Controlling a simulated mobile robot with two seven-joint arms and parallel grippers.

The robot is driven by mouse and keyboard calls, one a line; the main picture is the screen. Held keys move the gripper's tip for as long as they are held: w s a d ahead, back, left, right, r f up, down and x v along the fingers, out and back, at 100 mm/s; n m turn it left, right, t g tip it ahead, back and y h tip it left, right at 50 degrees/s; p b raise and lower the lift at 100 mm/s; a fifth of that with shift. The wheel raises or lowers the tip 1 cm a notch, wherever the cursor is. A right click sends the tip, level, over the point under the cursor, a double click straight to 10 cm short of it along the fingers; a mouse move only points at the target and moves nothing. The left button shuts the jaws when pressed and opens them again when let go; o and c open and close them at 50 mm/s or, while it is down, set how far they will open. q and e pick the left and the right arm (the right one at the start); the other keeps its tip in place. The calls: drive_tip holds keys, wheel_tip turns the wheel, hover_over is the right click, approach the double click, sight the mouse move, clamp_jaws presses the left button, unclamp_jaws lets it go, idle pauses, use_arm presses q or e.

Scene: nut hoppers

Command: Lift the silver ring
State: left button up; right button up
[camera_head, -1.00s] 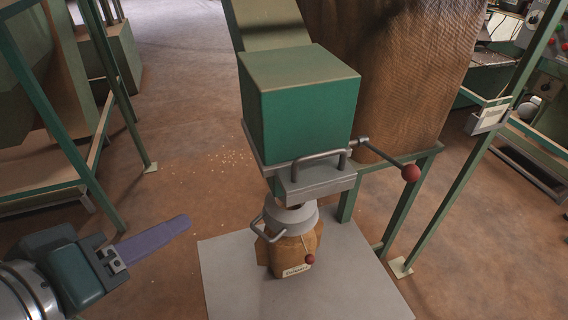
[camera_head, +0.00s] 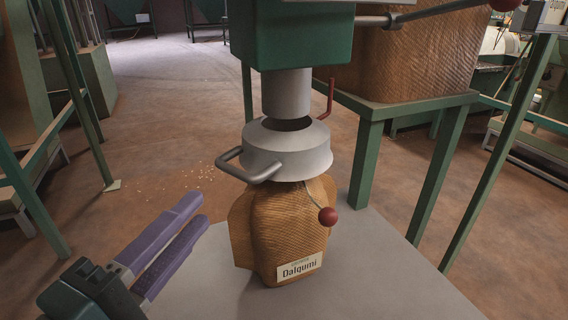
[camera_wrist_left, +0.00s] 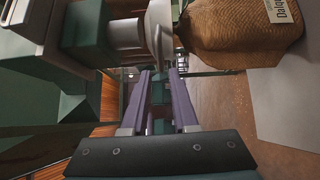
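The silver ring (camera_head: 288,150) is a grey conical collar sitting on top of a brown woven sack (camera_head: 285,225) labelled Dalqumi. A grey loop handle (camera_head: 240,165) sticks out from its left side, and a red handle (camera_head: 330,98) rises behind it on the right. My left gripper (camera_head: 197,211) is open and empty, left of the sack and below the loop handle, apart from both. In the left wrist view, the ring (camera_wrist_left: 158,22) shows edge-on beyond the two separated purple fingers (camera_wrist_left: 160,78). My right gripper is not in view.
A grey spout (camera_head: 287,92) under a green hopper (camera_head: 290,40) hangs directly above the ring. A red ball (camera_head: 327,217) hangs at the sack's front right. The sack stands on a grey platform (camera_head: 375,270). Green posts stand at right; floor at left is open.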

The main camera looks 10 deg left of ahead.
sight(232, 174)
use_arm(q)
drive_tip(key=w, duration=0.3)
drive_tip(key=w+d+b, duration=0.1)
drive_tip(key=w, duration=0.2)
drive_tip(key=w+d+b, duration=0.1)
drive_tip(key=w, duration=0.2)
drive_tip(key=shift+w+r, duration=0.2)
drive_tip(key=shift+w, duration=0.1)
drive_tip(key=shift+c, duration=0.3)
clamp_jaws()
idle(0.7)
